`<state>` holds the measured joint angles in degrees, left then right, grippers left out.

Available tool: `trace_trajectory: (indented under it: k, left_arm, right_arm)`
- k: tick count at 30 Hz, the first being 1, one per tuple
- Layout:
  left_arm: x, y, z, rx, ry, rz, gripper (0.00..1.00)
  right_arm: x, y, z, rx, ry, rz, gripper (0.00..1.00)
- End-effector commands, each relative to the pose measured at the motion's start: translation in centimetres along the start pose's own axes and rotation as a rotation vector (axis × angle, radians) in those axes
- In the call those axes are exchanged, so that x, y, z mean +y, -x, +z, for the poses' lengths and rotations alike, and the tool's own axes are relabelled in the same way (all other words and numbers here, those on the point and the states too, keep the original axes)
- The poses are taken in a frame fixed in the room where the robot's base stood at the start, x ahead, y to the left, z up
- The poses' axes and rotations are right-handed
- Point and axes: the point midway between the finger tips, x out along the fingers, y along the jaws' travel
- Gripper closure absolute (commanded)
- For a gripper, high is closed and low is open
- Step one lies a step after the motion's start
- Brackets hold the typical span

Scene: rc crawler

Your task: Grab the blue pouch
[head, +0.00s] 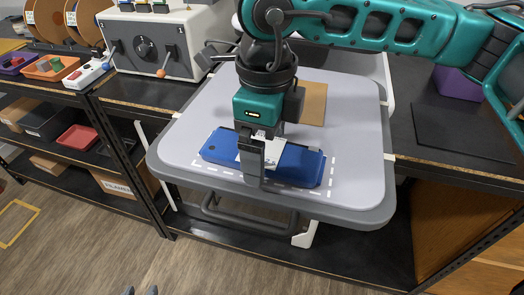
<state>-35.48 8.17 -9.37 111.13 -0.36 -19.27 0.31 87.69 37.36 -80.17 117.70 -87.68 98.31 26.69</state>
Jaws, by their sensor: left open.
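The blue pouch (301,166) is a long flat blue piece with a white label near its middle. It lies at a slant on the light grey work surface, over a white dashed outline. My right gripper (254,172) comes down over the pouch's middle, with a grey finger in front of its near side. The far finger is hidden, so I cannot tell whether it grips the pouch.
A tan square (312,104) lies behind the pouch. A white box with a dial and levers (168,45) stands at the back left. Shelves with trays (77,138) are on the left. A black mat (450,132) and purple box (459,84) are on the right.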

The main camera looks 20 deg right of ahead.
Motion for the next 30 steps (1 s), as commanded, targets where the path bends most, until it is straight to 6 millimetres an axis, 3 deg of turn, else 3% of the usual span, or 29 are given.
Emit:
trace_trajectory:
  k: [17, 25, 30]
  left_arm:
    - [0.0, 0.1, 0.1, -0.002, 0.001, 0.0, 0.57]
    - [0.1, 0.2, 0.3, -0.007, 0.002, 0.0, 0.57]
    - [0.1, 0.2, 0.4, -0.007, 0.002, 0.0, 0.57]
  right_arm:
    - [0.0, 0.1, 0.0, -0.001, 0.0, 0.0, 0.58]
    - [0.0, 0.2, 0.0, -0.001, 0.0, 0.0, 0.59]
    - [-0.1, 1.5, 0.1, -0.002, -0.001, -0.003, 0.59]
